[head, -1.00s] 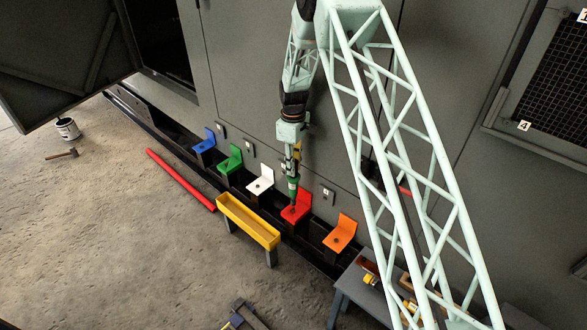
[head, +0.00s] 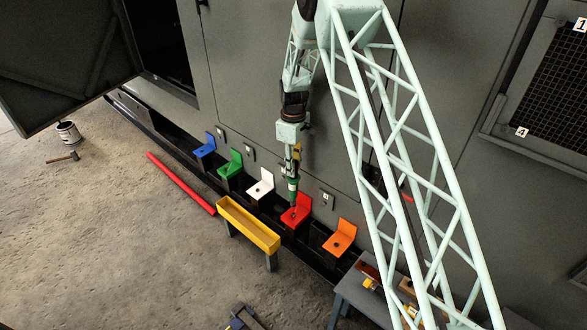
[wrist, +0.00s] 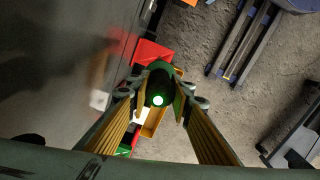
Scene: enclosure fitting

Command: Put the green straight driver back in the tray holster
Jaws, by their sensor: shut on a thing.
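The green straight driver (head: 292,185) hangs upright, its dark tip pointing down over the seat of the red bracket (head: 303,205). I cannot tell whether the tip touches the bracket. My gripper (head: 296,153) is shut on the driver's upper part. In the wrist view my gripper (wrist: 161,100) has its two yellow-ribbed fingers on either side of the dark green driver (wrist: 160,72), seen end-on with a bright spot. The red bracket (wrist: 150,52) shows behind it. The tray holster cannot be clearly made out; a workbench (head: 352,290) at lower right carries wooden and yellow items, partly hidden by my arm.
Blue (head: 205,148), green (head: 230,165), white (head: 261,185) and orange (head: 341,236) brackets line the dark rail along the grey enclosure. A yellow trough (head: 248,228) stands in front. A red bar (head: 180,183), a hammer (head: 63,157) and a can (head: 68,133) lie left. Open floor fills the lower left.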

